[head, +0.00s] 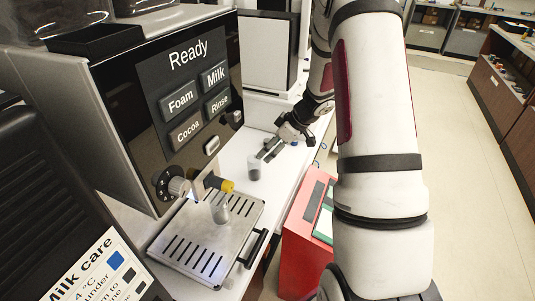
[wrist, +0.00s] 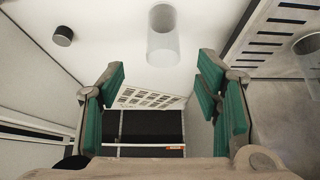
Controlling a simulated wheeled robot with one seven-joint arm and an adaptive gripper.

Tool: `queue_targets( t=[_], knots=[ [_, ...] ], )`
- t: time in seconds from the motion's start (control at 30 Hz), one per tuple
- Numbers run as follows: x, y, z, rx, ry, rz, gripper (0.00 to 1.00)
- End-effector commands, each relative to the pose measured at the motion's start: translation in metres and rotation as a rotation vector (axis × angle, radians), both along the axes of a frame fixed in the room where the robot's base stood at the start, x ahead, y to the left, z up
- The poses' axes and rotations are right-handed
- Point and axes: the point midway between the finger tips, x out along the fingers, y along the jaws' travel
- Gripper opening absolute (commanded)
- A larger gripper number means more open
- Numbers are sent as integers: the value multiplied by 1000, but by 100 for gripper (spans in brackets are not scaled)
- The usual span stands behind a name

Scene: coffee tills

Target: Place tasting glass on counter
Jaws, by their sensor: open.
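A clear tasting glass (head: 254,168) stands on the white counter (head: 232,160) beyond the coffee machine's drip tray. In the wrist view the glass (wrist: 161,38) is beyond my fingertips, roughly centred between them. My gripper (head: 269,151) is close to the glass, on its right in the head view. In the wrist view my gripper (wrist: 161,75) shows its green-padded fingers spread apart with nothing between them. A second clear glass (head: 219,208) stands on the drip tray; part of it shows at the wrist view's right edge (wrist: 310,48).
The coffee machine (head: 185,100) with its "Ready" panel rises on the left. The slotted drip tray (head: 190,265) juts out below it. A red unit (head: 301,235) stands beside the counter's front edge. A small dark round object (wrist: 63,36) is at upper left in the wrist view.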

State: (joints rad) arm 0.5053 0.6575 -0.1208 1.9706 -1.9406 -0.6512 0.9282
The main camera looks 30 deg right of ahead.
Motion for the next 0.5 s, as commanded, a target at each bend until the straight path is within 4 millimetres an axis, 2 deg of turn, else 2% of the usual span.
queue_targets(
  t=[0.13,0.27,0.3,0.37,0.5],
  knots=[
    [24,-2,49,-91,-105,-68,58],
    [41,-3,120,-216,-231,-190,58],
    [42,-4,142,-250,-263,-233,58],
    [38,-3,173,-295,-300,-300,58],
    [11,6,233,-363,-342,-449,58]
  ],
)
